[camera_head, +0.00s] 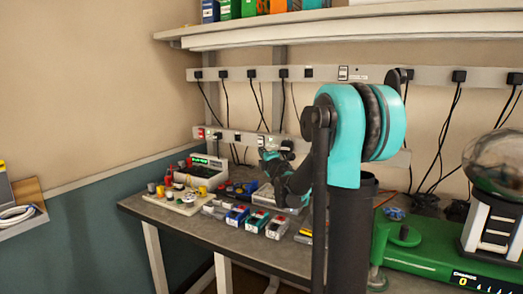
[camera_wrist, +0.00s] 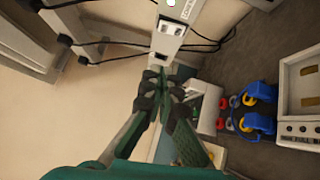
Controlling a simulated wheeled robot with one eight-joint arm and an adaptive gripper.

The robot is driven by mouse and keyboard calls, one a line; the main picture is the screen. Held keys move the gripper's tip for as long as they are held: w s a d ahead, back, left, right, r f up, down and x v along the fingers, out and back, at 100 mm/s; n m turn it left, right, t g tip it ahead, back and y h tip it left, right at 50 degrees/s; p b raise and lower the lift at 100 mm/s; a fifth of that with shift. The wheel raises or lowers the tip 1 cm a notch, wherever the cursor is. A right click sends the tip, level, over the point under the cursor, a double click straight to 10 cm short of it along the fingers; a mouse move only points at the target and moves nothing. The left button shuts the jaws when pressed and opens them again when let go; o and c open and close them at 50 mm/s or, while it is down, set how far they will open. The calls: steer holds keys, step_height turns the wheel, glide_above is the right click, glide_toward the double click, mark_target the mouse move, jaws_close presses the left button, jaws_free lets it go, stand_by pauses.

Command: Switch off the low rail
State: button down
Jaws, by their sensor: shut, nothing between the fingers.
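The low rail (camera_head: 228,135) is a pale power strip on the back wall above the bench, with a small red spot (camera_head: 201,133) at its left end. Several black plugs and cables sit along it, and my arm hides part of its right side. My gripper (camera_head: 268,156) is shut and empty in front of the rail, right of its left end. Contact between fingertips and rail cannot be told.
An upper rail (camera_head: 390,75) with plugs runs below a shelf (camera_head: 350,28). The bench (camera_head: 180,221) holds a charger-like device (camera_head: 203,170), several small battery-like packs (camera_head: 237,216) and a green machine (camera_head: 420,250) at right. Cables hang between the rails.

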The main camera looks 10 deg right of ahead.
glide_toward(258, 139)
steer(key=w+a, duration=0.3)
steer(key=shift+w+d+r, duration=0.15)
steer(key=shift+w+d, duration=0.4)
steer(key=shift+w, duration=0.2)
steer(key=shift+w+d+r, duration=0.1)
steer(key=shift+w+d, duration=0.3)
steer(key=shift+w, duration=0.25)
